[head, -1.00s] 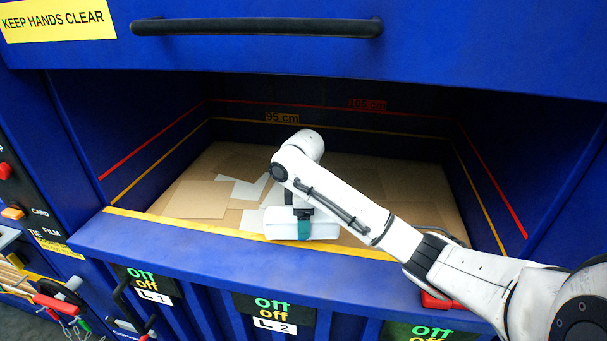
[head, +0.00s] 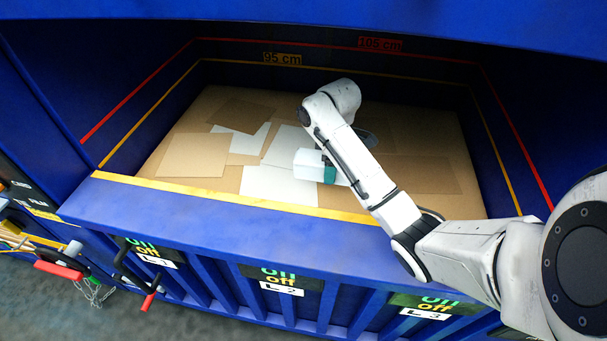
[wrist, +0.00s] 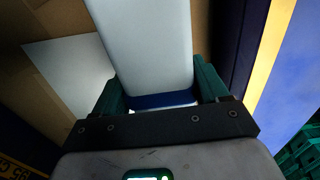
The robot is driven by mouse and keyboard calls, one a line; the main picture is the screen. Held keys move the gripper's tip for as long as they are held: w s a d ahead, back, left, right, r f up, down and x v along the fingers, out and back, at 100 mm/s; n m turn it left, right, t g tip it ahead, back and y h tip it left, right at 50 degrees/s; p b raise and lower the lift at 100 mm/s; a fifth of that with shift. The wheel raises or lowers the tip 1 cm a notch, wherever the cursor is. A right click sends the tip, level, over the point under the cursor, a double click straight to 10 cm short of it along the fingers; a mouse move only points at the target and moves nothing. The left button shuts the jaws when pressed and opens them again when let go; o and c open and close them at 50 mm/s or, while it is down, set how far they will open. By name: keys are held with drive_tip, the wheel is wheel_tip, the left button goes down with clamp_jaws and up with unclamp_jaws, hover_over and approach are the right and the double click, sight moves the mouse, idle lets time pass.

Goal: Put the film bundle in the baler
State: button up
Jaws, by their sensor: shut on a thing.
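The film bundle (head: 308,163) is a white block in the head view; its long pale side also fills the upper middle of the wrist view (wrist: 150,45), with a dark blue band near the jaws. My gripper (wrist: 158,88) is shut on it, a green finger on each side. In the head view one green finger (head: 329,174) shows, and my arm hides the rest of the bundle. The blue baler (head: 90,208) has its chamber open. The bundle is inside the opening, behind the yellow front edge and over the sheets; its height above them is hard to tell.
Brown cardboard (head: 192,156) and white sheets (head: 280,186) cover the chamber floor. The yellow-edged front sill (head: 230,200) and the dark side walls bound it. Red and yellow height lines, marked 105 cm and 95 cm, run along the walls. Red-handled levers (head: 58,271) stand at lower left.

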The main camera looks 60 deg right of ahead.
drive_tip(key=shift+w+a+f, duration=0.15)
drive_tip(key=shift+w+f, duration=0.25)
drive_tip(key=w+f+b, duration=0.2)
drive_tip(key=b, duration=0.1)
drive_tip(key=w+d+f+b, duration=0.1)
drive_tip(key=w+f+b, duration=0.1)
drive_tip(key=w+b, duration=0.1)
drive_tip(key=w+f+b, duration=0.2)
drive_tip(key=b, duration=0.1)
drive_tip(key=shift+w+d+f+b, duration=0.15)
drive_tip(key=shift+w+d+b, duration=0.1)
drive_tip(key=shift+d+b, duration=0.1)
drive_tip(key=shift+w+d+f, duration=0.1)
drive_tip(key=shift+w+f, duration=0.1)
drive_tip(key=shift+w, duration=0.15)
drive_tip(key=shift+w+d+f, duration=0.1)
drive_tip(key=shift+w+f, duration=0.4)
drive_tip(key=shift+f, duration=0.2)
drive_tip(key=shift+f+p, duration=0.55)
drive_tip(key=shift+f, duration=0.95)
drive_tip(key=shift+f, duration=0.1)
drive_tip(key=o, duration=1.1)
